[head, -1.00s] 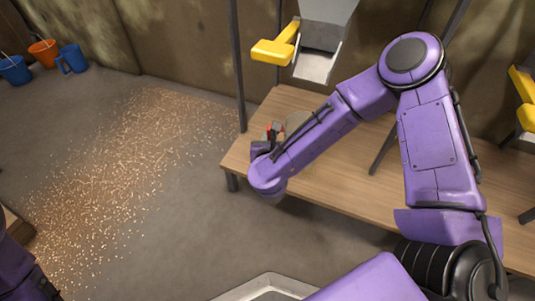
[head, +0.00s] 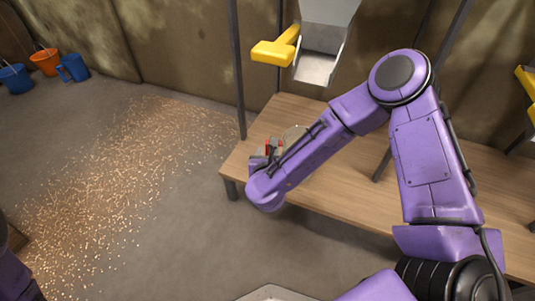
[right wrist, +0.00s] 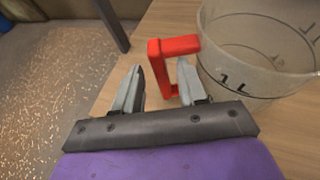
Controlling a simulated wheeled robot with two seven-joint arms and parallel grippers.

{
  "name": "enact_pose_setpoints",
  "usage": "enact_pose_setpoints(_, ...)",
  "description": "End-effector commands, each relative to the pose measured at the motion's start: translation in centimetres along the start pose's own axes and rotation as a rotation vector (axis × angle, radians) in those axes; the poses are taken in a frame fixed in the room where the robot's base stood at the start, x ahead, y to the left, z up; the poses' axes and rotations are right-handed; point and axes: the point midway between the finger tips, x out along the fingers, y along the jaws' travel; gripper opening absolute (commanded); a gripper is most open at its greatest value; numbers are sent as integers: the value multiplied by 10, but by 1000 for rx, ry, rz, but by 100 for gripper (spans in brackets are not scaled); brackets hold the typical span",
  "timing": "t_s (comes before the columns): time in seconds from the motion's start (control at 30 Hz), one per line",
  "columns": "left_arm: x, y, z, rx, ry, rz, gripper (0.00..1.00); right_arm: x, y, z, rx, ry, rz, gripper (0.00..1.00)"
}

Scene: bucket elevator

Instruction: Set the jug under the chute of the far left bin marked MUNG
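The jug (right wrist: 255,60) is clear with dark marks and a red handle (right wrist: 172,48). It stands upright on the wooden bench; in the head view it is mostly hidden behind my right forearm, with a bit of its body (head: 295,133) showing. My right gripper (right wrist: 158,78) is open, its fingers either side of the handle's lower end; I see no firm contact. In the head view it is at the bench's left end (head: 266,152). A metal chute (head: 317,67) with a yellow lever (head: 273,51) hangs above and behind the jug. No MUNG label shows. My left gripper is out of view.
The wooden bench (head: 340,200) extends right, with thin metal posts (head: 236,65) around it. Another yellow lever (head: 526,85) is at the right edge. Spilled grain (head: 130,190) covers the floor left; blue and orange buckets (head: 45,62) stand by the wall.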

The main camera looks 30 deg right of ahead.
Motion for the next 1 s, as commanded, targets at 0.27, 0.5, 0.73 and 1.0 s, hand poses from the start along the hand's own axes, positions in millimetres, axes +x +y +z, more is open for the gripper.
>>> enact_pose_setpoints(0.27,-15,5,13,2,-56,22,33,-17,1,6,-2,1,3,41)
enact_pose_setpoints(0.5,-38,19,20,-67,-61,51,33,-81,1,7,-4,1,5,41)
enact_pose_setpoints(0.73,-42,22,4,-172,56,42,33,-117,0,4,-2,0,1,41)
enact_pose_setpoints(1.0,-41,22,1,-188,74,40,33,-121,0,2,0,0,-1,41)
